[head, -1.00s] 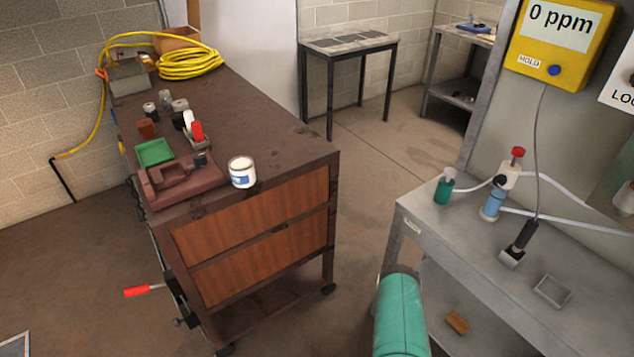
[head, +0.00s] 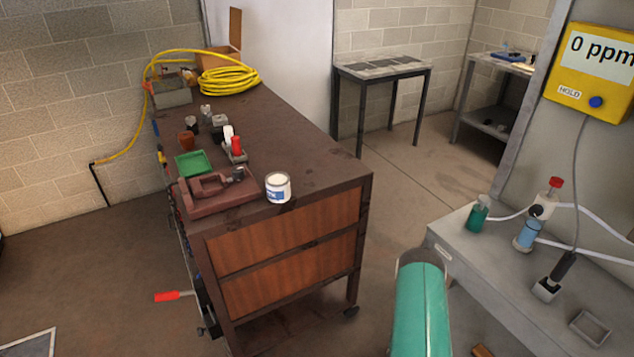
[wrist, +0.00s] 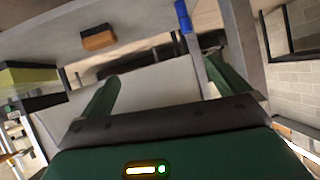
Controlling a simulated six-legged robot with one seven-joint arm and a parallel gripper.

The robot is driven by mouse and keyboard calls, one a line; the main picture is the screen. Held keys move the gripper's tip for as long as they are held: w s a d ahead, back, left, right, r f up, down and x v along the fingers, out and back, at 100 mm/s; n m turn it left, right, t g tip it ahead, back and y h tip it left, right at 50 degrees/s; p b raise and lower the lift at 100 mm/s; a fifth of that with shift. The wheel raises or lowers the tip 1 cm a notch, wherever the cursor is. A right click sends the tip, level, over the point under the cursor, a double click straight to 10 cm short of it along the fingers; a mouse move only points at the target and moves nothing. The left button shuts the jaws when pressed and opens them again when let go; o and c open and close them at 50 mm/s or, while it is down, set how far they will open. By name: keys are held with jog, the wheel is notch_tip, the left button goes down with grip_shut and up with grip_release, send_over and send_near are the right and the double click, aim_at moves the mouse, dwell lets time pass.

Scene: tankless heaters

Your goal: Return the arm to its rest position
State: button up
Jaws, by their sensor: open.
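My gripper (wrist: 163,72) shows in the wrist view with its two green fingers spread apart and nothing between them. It is not visible in the head view, where only a green link of my arm (head: 421,308) rises from the bottom edge, between the brown workbench and the grey table. In the wrist view a brown block (wrist: 98,38) and a blue piece (wrist: 183,17) lie beyond the fingers, apart from them.
The brown workbench (head: 330,172) stands left of my arm, bearing a white can (head: 278,188), a vise (head: 215,193) and a coiled yellow hose (head: 230,80). The grey table (head: 480,262) with bottles is at right. Floor is open between them toward a small back table (head: 382,69).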

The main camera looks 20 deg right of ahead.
jog(key=w+a+r+n+t+y, duration=0.1)
jog(key=w+a+r+y, duration=0.15)
jog(key=w+r, duration=0.7)
jog(key=w+a+r+n+t+y, duration=0.2)
jog(key=w+a+r, duration=0.2)
jog(key=w+r, duration=0.55)
jog(key=w+a+r+n+y, duration=0.1)
jog(key=a+r, duration=0.3)
jog(key=r, duration=0.3)
jog(key=w+a+r+n+t+y, duration=0.1)
jog(key=a+r+n, duration=0.1)
jog(key=a+r, duration=0.45)
jog(key=a+r+n+y, duration=0.1)
jog(key=a+r+y, duration=0.15)
jog(key=r, duration=0.65)
jog(key=s+a+r+n+y, duration=0.1)
jog(key=s+a+r+n, duration=0.1)
jog(key=s+a+r, duration=0.4)
jog(key=s+a+r+n+y, duration=0.1)
jog(key=s+a+r+n, duration=0.15)
jog(key=a+r, duration=0.6)
jog(key=s+a+r+n+g, duration=0.1)
jog(key=s+a+r+n, duration=0.1)
jog(key=s, duration=0.8)
jog(key=s+a+r+n+g, duration=0.1)
jog(key=s+a+r, duration=0.3)
jog(key=s, duration=0.6)
jog(key=shift+a+r+n+y, duration=0.3)
jog(key=shift+a+r+n, duration=0.05)
jog(key=shift+a+n, duration=0.1)
